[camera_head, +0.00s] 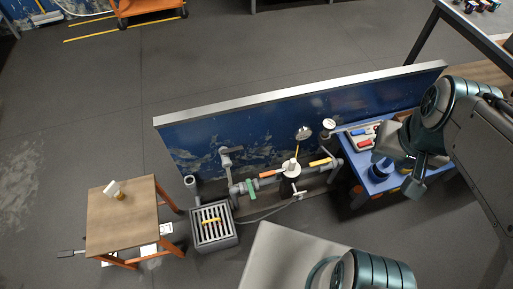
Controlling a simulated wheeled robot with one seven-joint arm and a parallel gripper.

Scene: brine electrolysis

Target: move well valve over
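A grey pipe line (240,188) runs along the foot of a blue panel. It carries an orange lever (268,174), a yellow lever (320,162), a green band (250,187) and a white round part (290,168). A yellow piece (210,221) lies on a slatted grey box at the pipe's left end. I cannot tell which of these is the well valve. My arm comes in from the right, and what looks like my gripper (414,182) is over the blue table, right of the pipes and apart from them. Its fingers are too unclear to judge.
The blue panel (210,140) with its pale top edge stands behind the pipes. A wooden table (105,220) with a small white item (112,188) stands left. The blue table (365,178) holds red and blue items. Open grey floor lies behind the panel.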

